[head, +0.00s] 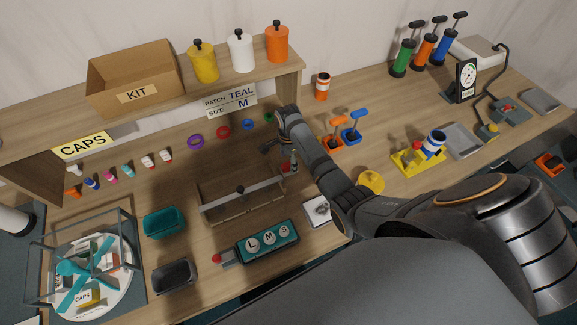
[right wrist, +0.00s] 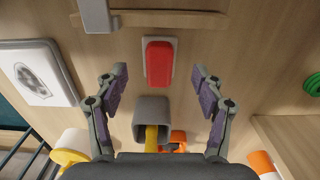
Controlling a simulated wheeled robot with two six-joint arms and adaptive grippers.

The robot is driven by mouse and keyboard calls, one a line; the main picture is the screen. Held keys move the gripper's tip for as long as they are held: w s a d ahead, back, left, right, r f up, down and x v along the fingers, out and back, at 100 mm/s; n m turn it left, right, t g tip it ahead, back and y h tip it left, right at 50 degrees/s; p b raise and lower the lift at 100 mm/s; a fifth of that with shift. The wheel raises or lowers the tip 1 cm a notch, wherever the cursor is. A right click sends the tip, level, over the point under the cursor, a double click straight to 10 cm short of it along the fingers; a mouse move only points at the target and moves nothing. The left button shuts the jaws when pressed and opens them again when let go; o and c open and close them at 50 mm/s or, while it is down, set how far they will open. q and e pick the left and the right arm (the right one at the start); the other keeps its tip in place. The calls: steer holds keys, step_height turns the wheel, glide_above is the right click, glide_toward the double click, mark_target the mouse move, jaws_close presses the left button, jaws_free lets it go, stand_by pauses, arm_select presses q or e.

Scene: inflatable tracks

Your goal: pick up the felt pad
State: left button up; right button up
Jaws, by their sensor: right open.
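A small red block on a pale base, which looks like the felt pad, lies on the bench in the right wrist view (right wrist: 160,62). In the head view only a bit of red (head: 284,168) shows beside my right gripper (head: 279,154). In the right wrist view my right gripper (right wrist: 159,82) is open and empty, its fingertips on either side of the line to the red block and just short of it. I cannot tell the height gap. My left gripper is not in view.
A wooden rack (head: 215,211) stands just left of the gripper. A white square plate (head: 317,210) lies in front. A grey hollow block (right wrist: 151,108) shows between the fingers, nearer the palm. Orange (head: 331,141) and blue (head: 352,135) handled tools stand right.

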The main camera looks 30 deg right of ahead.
mark_target(289, 164)
step_height(289, 164, down, 3)
steer(key=shift+s+f, duration=0.1)
steer(key=c, duration=1.2)
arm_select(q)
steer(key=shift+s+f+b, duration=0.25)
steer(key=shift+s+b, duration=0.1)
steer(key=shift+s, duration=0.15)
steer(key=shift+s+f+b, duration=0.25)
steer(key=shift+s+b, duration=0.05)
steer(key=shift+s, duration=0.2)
arm_select(e)
step_height(289, 164, up, 10)
steer(key=shift+r, duration=0.1)
